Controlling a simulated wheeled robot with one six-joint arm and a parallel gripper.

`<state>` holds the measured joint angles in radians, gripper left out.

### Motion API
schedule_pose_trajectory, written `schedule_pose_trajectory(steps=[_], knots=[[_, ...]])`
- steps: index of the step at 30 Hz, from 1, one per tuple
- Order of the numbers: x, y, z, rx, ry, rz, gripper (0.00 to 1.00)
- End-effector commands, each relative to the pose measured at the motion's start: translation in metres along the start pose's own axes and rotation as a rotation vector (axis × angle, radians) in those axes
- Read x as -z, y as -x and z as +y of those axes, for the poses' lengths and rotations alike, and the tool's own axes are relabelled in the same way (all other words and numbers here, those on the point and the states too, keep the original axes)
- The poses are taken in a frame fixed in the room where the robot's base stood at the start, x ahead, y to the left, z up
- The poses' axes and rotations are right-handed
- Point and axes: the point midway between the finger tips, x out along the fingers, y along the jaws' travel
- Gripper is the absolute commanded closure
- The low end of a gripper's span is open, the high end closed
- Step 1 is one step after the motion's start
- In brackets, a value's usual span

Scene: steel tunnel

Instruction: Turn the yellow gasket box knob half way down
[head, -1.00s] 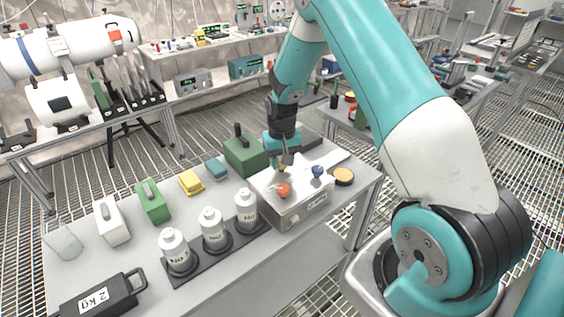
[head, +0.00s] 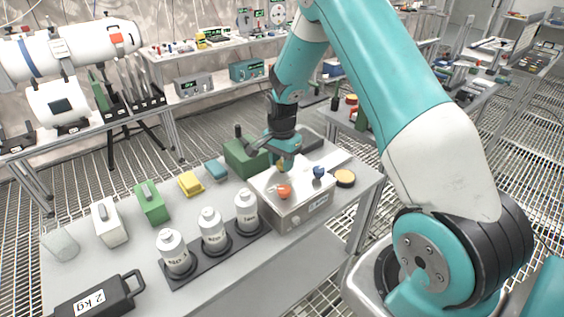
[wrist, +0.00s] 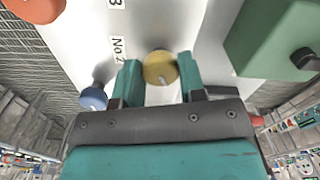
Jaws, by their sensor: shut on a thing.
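The gasket box (head: 292,205) is a pale metal box on the near table, with knobs on its top. The yellow knob (wrist: 160,68) shows between the two teal fingers of my gripper (wrist: 160,82) in the wrist view, with a pale mark on its face. In the head view the yellow knob (head: 281,165) is partly hidden by my gripper (head: 283,162), which comes down from above. My gripper is shut on the yellow knob. The orange knob (head: 284,191) and the blue knob (head: 319,172) stand close by, apart from the fingers.
A green box (head: 245,158) with a dark handle stands close behind the gasket box. White bottles (head: 212,230) stand on a dark tray to the left.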

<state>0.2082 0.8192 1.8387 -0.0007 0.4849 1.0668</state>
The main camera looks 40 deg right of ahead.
Motion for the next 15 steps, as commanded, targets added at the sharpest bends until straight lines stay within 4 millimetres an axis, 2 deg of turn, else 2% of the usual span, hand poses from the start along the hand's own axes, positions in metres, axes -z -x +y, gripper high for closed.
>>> schedule_pose_trajectory(steps=[6, 15], knots=[[0.0027, 0.0018, -0.0018, 0.007, -0.189, 0.007, 0.86], [0.0030, 0.0022, -0.0021, 0.008, -0.374, 0.007, 0.86]])
